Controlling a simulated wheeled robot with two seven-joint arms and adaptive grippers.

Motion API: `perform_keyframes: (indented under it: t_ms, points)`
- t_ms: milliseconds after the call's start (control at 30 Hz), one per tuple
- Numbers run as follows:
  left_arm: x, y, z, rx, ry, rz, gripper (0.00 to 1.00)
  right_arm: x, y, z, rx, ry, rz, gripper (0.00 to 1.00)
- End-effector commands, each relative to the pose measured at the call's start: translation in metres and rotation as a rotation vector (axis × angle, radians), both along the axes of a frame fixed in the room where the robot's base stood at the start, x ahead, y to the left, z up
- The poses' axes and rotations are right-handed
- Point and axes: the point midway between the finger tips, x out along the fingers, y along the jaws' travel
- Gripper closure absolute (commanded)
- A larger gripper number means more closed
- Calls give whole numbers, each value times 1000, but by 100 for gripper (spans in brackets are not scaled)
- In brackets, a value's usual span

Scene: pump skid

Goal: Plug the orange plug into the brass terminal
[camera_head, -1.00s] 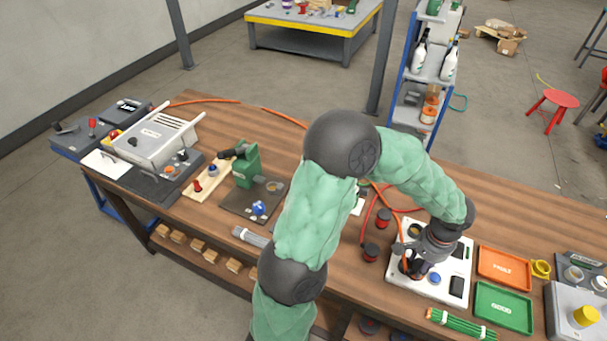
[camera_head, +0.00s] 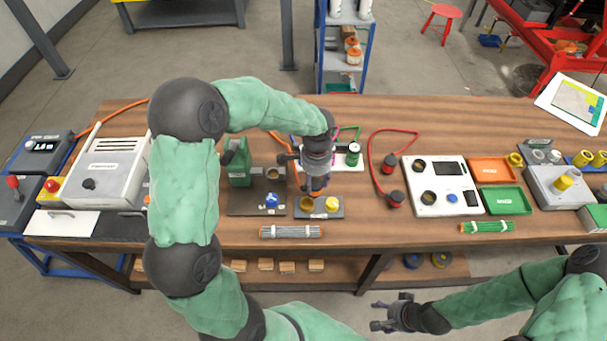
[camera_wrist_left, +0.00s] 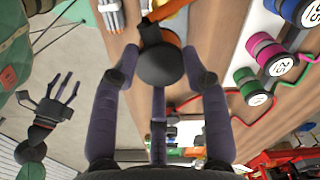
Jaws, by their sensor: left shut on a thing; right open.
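My left gripper (camera_head: 314,188) is shut on a dark, round-ended plug (camera_wrist_left: 160,66) with orange at its side; in the head view it is mostly hidden by the fingers. The gripper hangs above a small dark block (camera_head: 318,214) bearing a brass ring terminal (camera_head: 306,203) and a yellow cap (camera_head: 332,205). I cannot tell whether the plug touches the block. The orange cable (camera_head: 120,106) runs along the table's back and behind my left arm. My right gripper (camera_head: 388,313) is open and empty in front of the table; it also shows in the left wrist view (camera_wrist_left: 60,95).
A white panel (camera_head: 450,175) with brass rings stands to the right, beside red plugs (camera_head: 390,163) on a red cable. An orange tray (camera_head: 495,170) and a green tray (camera_head: 507,201) lie further right. A grey bundle (camera_head: 291,232) lies at the front edge.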

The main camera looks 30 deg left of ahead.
Motion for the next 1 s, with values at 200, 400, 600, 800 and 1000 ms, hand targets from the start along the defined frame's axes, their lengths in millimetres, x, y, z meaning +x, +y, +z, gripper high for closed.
perform_keyframes:
  t_ms: [200,400,600,800,1000]
  points:
    - [-4,22,2,2,-2,-179,94,0,0,6,0,-1,-1,36]
    - [-5,26,0,3,-1,-230,94,0,0,5,0,-1,0,36]
    - [-5,26,-9,2,-1,-230,94,0,0,-2,0,0,0,36]
    - [-5,26,-25,2,0,-230,94,0,0,-15,0,0,0,36]
    - [-5,26,-42,2,0,-229,94,0,0,-28,0,0,0,36]
